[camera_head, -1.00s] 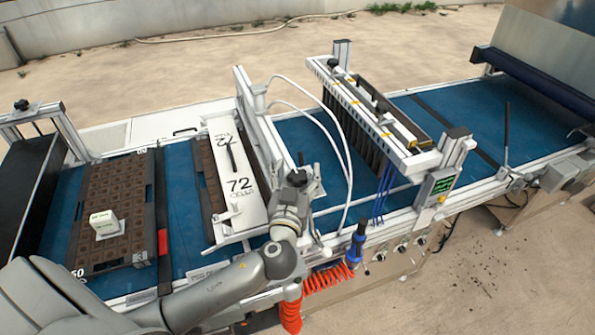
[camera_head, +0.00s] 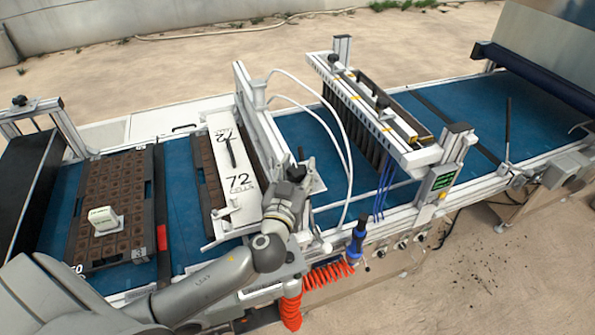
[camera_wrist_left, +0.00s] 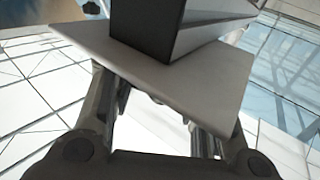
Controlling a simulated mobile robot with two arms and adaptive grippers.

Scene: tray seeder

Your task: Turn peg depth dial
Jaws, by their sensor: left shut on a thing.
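My left gripper (camera_head: 297,176) is at the upright white-framed unit over the belt, beside a small pale plate (camera_head: 313,180) on its near side. In the left wrist view its two fingers (camera_wrist_left: 155,125) reach under a grey plate (camera_wrist_left: 215,85), with a dark and silver profile above it. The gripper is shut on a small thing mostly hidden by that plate. By its place it appears to be the peg depth dial, but its face and marks are not visible. My right gripper is not in view.
A white cover marked 72 (camera_head: 236,183) lies left of the gripper. White hoses (camera_head: 345,150) arch close by. A blue tool (camera_head: 357,239) with a red coiled hose stands near the front.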

